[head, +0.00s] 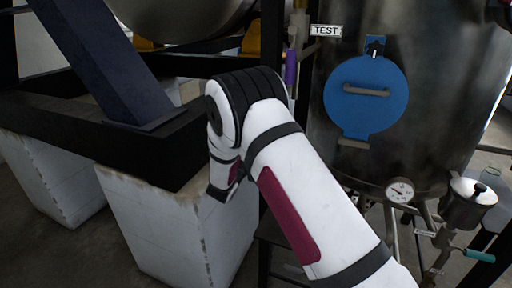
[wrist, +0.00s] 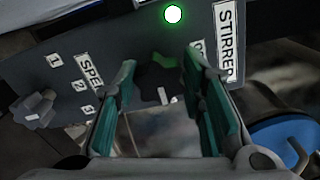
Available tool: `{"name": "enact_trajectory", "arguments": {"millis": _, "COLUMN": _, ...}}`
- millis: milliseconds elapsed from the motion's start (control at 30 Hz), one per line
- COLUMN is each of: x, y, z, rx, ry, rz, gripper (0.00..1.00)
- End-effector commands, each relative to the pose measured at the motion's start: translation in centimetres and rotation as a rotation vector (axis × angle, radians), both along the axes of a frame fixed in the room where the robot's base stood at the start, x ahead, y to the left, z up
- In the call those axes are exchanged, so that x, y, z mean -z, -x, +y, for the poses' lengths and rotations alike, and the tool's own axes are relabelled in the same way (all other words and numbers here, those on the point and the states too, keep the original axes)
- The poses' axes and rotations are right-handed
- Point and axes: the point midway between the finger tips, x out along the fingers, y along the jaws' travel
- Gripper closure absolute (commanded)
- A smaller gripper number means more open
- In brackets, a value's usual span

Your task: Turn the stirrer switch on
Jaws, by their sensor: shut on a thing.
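The stirrer switch is a dark knob (wrist: 158,72) with a short white mark on its lower side, on a grey panel (wrist: 125,42) labelled "STIRRER" in the wrist view. My gripper (wrist: 160,88) has its two teal fingers on either side of this knob and is shut on it. A round lamp (wrist: 172,14) above the knob glows white with a green rim, and the knob's top looks green-tinted. The fingers hide part of the label beside each of them. In the head view my arm hides the gripper, and I cannot make out the panel.
A second, grey knob (wrist: 36,108) with marks 1, 2 and 3 sits at the panel's left. A steel vessel (head: 440,110) with a blue round cover (head: 380,112), a gauge (head: 399,190) and a small lidded pot (head: 470,200) stands right of my arm. White blocks (head: 160,225) stand left.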

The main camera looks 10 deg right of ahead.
Motion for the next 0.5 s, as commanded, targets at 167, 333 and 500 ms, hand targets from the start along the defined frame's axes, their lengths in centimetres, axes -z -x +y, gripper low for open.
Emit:
{"name": "enact_trajectory", "arguments": {"millis": 167, "x": 0.18, "y": 0.09, "z": -0.12, "rx": 0.003, "ry": -0.001, "rz": 0.003, "gripper": 0.43}}
{"name": "enact_trajectory", "arguments": {"millis": 333, "x": 0.1, "y": 0.05, "z": -0.07, "rx": 0.001, "ry": -0.001, "rz": 0.003, "gripper": 0.43}}
{"name": "enact_trajectory", "arguments": {"millis": 500, "x": 0.07, "y": 0.13, "z": 0.06, "rx": 0.0, "ry": 0.0, "rz": 0.002, "gripper": 0.43}}
